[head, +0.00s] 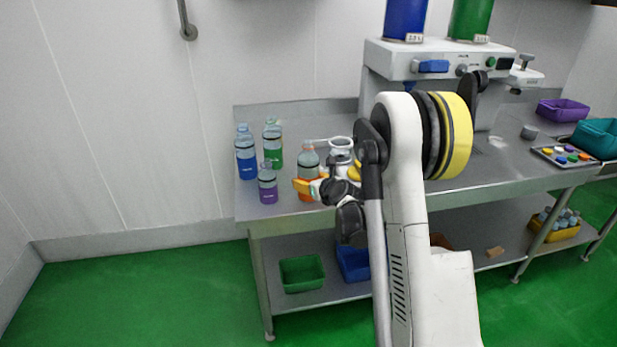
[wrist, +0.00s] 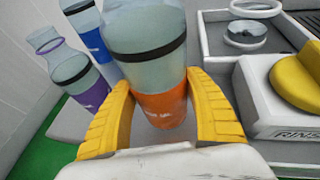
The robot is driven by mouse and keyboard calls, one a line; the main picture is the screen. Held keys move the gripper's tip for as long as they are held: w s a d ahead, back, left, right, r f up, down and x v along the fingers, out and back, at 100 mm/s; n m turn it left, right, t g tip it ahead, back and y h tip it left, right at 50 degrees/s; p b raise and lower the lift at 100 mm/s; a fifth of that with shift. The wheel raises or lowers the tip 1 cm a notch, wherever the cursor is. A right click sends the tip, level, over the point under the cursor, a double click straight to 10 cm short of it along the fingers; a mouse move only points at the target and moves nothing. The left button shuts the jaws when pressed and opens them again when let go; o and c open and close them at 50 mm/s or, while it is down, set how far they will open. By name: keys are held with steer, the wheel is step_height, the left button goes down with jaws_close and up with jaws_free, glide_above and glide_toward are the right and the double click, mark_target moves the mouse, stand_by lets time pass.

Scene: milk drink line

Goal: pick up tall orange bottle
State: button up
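The tall orange bottle (head: 308,160) stands upright near the front edge of the steel table, clear above with an orange lower band. In the wrist view the bottle (wrist: 160,100) is between the two yellow fingers of my gripper (wrist: 160,98), level with the orange band. Its top is cut off there. My gripper (head: 322,188) is around the bottle from the side. The fingers are apart, very close to the bottle on both sides; firm contact is not clear. The bottle's base appears to be on the table.
A purple bottle (head: 267,186), a blue bottle (head: 246,158) and a green bottle (head: 273,148) stand left of the orange one. A rinse unit (wrist: 285,95) is close on the right. Green and blue bins (head: 301,274) sit on the lower shelf. A white machine (head: 420,55) stands behind my arm.

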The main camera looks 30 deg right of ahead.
steer(key=shift+c, duration=0.9)
steer(key=shift+r, duration=0.1)
step_height(320, 180, up, 23)
steer(key=p, duration=1.2)
steer(key=shift+p, duration=0.35)
steer(key=shift+s, duration=0.1)
steer(key=a+f+p+v, duration=0.1)
steer(key=a+p+v, duration=0.2)
steer(key=v, duration=1.1)
steer(key=shift+s+f, duration=0.2)
steer(key=shift+f, duration=0.1)
